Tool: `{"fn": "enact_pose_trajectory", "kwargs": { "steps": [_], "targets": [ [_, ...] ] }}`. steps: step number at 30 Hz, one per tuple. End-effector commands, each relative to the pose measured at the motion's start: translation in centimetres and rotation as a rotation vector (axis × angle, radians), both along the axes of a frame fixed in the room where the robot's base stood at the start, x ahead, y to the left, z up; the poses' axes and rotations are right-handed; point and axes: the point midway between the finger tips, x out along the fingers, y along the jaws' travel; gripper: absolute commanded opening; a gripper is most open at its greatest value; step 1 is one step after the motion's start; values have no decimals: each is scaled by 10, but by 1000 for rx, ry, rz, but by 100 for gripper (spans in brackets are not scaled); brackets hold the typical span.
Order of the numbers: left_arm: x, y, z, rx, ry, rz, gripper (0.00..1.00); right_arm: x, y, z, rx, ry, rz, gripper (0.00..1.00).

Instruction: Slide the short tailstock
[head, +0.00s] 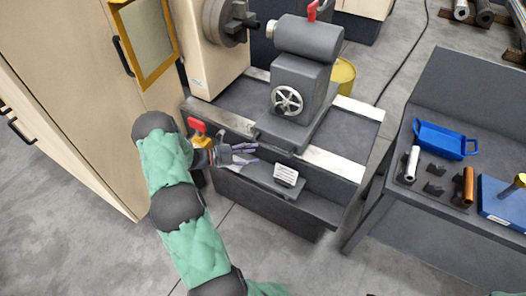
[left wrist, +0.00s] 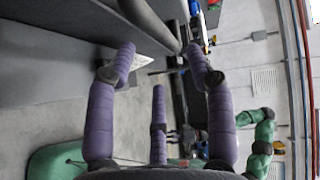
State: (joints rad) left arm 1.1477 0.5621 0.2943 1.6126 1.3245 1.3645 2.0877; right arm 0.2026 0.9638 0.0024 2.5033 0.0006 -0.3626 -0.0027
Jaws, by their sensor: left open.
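The short tailstock (head: 300,82) is a dark grey block with a round barrel on top, a handwheel on its front and a red-tipped lever above. It stands upright on the lathe bed (head: 343,133). My left gripper (head: 257,153) is open and empty, in front of the bed's front edge, below and left of the tailstock. Its purple fingers are spread in the left wrist view (left wrist: 160,60), with a grey bar running past behind the fingertips. Contact with it cannot be judged. Small purple shapes there may be my right gripper, too unclear to read.
The headstock with its chuck (head: 227,20) stands left of the tailstock. A red knob (head: 196,125) is beside my left wrist, and a white label (head: 286,175) is below the bed. A workbench (head: 408,228) with a blue tray (head: 440,142) and tools stands right. A yellow drum (head: 344,75) is behind.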

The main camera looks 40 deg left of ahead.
Motion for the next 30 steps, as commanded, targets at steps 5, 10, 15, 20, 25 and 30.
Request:
{"fn": "enact_pose_trajectory", "kwargs": {
  "steps": [5, 10, 15, 20, 25, 30],
  "targets": [
    [-22, 15, 4, 2, -1, 2, 54, 0, 0, 0, 0, 0, 0, 40],
    [-32, 21, 6, 1, 0, 1, 54, 0, 0, 0, 0, 0, 0, 40],
    [-34, 22, 6, 1, -1, 0, 54, 0, 0, 0, 0, 0, 0, 40],
    [-34, 22, 6, 1, -1, 0, 54, 0, 0, 0, 0, 0, 0, 40],
    [-33, 21, 6, 1, 0, 1, 54, 0, 0, 0, 0, 0, 0, 40],
    [-33, 20, 5, 5, 1, -4, 54, 0, 0, 0, 0, 0, 0, 40]
  ]
}}
